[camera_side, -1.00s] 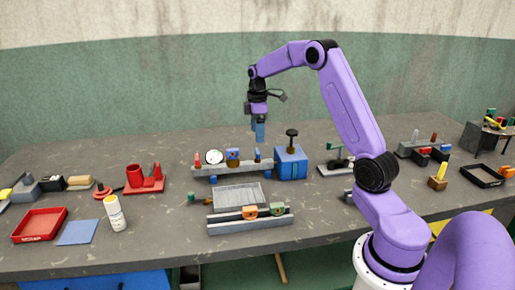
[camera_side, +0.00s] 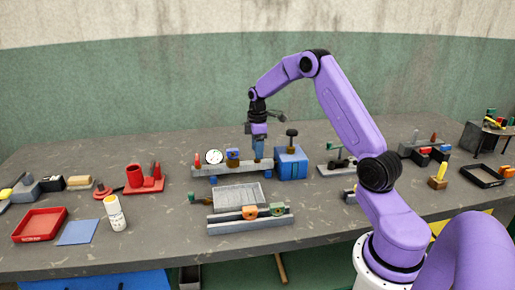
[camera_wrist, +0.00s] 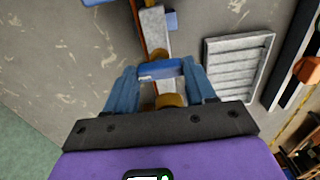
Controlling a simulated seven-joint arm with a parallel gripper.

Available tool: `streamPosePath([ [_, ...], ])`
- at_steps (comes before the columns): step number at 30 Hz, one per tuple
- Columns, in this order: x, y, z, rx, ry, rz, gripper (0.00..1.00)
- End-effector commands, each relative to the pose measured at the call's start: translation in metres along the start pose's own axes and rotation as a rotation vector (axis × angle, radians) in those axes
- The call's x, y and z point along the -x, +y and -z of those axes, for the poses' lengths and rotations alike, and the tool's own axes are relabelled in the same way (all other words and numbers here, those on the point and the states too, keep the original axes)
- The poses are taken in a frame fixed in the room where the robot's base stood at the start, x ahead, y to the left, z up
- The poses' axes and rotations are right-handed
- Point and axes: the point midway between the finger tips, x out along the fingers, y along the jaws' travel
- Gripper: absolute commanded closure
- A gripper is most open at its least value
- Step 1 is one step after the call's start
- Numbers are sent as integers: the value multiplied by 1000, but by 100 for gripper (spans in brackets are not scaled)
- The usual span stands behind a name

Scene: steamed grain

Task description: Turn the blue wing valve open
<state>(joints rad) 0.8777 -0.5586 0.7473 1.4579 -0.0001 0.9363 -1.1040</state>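The blue wing valve (camera_wrist: 160,68) sits on a brass-coloured stem on a grey bar (camera_wrist: 153,28), seen between my fingers in the wrist view. My gripper (camera_side: 259,153) points down over the right part of the bar (camera_side: 215,169), just left of a blue box (camera_side: 291,163). Its blue fingers (camera_wrist: 161,78) stand one on each side of the wing, with a small gap seeming to show at each end. In the side view the fingers hide the wing.
A white round gauge (camera_side: 214,157), a red piece (camera_side: 197,160) and a blue-and-orange piece (camera_side: 233,157) stand farther left on the bar. The blue box carries a black knob (camera_side: 292,133). A ribbed grey tray (camera_side: 237,194) lies in front.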

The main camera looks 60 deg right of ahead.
Motion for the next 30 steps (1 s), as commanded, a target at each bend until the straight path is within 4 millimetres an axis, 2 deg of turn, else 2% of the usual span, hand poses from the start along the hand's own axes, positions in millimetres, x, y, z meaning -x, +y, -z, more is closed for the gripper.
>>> streamPosePath([
  [14,1,0,1,-82,0,0,75],
  [30,1,0,1,-546,1,-1,75],
])
